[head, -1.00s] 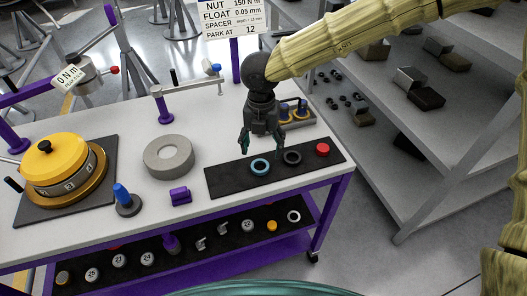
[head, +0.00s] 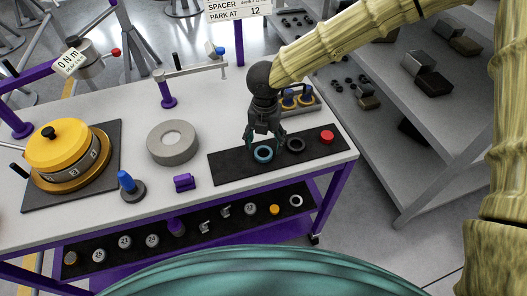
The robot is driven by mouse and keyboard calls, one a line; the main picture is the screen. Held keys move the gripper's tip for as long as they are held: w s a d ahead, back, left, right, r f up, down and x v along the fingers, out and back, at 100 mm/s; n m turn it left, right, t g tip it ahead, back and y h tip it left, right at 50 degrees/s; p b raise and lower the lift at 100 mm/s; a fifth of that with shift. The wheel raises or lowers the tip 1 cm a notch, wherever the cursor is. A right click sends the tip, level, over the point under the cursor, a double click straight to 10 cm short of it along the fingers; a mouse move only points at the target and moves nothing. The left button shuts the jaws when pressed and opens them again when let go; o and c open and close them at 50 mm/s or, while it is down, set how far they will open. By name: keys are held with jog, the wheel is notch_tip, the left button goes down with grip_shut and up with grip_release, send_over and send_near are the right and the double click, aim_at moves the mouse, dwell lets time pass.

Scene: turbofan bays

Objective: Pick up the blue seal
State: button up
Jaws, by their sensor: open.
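The blue seal (head: 263,154) is a small blue ring lying flat on the black mat (head: 229,167) at the right of the workbench. My gripper (head: 265,140) points down just above and behind the blue seal, its fingers spread. Its jaws are empty. The fingertips are close to the seal; I cannot tell whether they touch it.
A dark ring (head: 296,144) and a red round part (head: 327,136) lie on the same mat, right of the seal. A grey ring block (head: 173,143), a purple block (head: 184,182) and a blue-handled tool (head: 128,184) stand to the left. A stand with blue-topped parts (head: 306,99) is behind.

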aim_at(264, 154)
jog(key=shift+a+f+p, duration=0.1)
jog(key=shift+f+p, duration=0.2)
jog(key=shift+f, duration=1.3)
jog(key=shift+c, duration=0.4)
jog(key=c, duration=0.9)
jog(key=shift+o, duration=0.2)
jog(key=shift+r, duration=0.1)
